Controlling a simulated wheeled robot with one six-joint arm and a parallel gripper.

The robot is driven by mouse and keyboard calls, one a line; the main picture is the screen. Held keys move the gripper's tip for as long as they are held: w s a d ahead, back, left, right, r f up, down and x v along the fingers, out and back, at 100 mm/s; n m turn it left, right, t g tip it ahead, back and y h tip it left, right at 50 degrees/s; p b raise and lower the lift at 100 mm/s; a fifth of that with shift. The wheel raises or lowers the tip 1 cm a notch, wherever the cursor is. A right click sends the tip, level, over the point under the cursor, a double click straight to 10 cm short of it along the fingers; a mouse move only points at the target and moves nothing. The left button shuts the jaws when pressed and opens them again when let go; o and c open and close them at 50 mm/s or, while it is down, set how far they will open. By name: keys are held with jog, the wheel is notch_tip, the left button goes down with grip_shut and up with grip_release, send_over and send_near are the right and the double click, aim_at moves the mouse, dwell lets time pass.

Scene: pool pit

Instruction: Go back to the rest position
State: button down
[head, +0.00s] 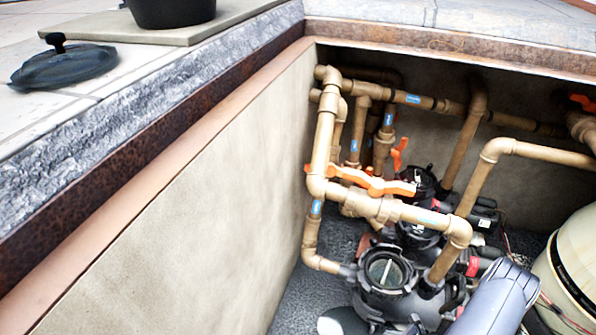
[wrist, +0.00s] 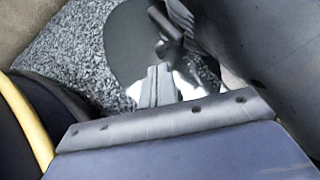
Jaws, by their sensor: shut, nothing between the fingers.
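My gripper (wrist: 158,72) shows in the wrist view as two narrow grey fingers, closed together with nothing between them. Grey gravel floor (wrist: 75,55) lies beyond the fingers on the left. In the head view a grey link of my arm rises at the bottom right. The gripper itself cannot be made out there.
Tan pipes (head: 322,140) with an orange valve handle (head: 372,183) fill the pit beside the arm. A pump with a clear round lid (head: 385,272) stands close left of it. A beige tank (head: 575,265) is at right. A black lid (head: 62,66) lies on the upper deck.

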jog(key=p+v, duration=0.2)
jog(key=v, duration=0.7)
jog(key=shift+d, duration=0.15)
jog(key=shift+s, duration=0.15)
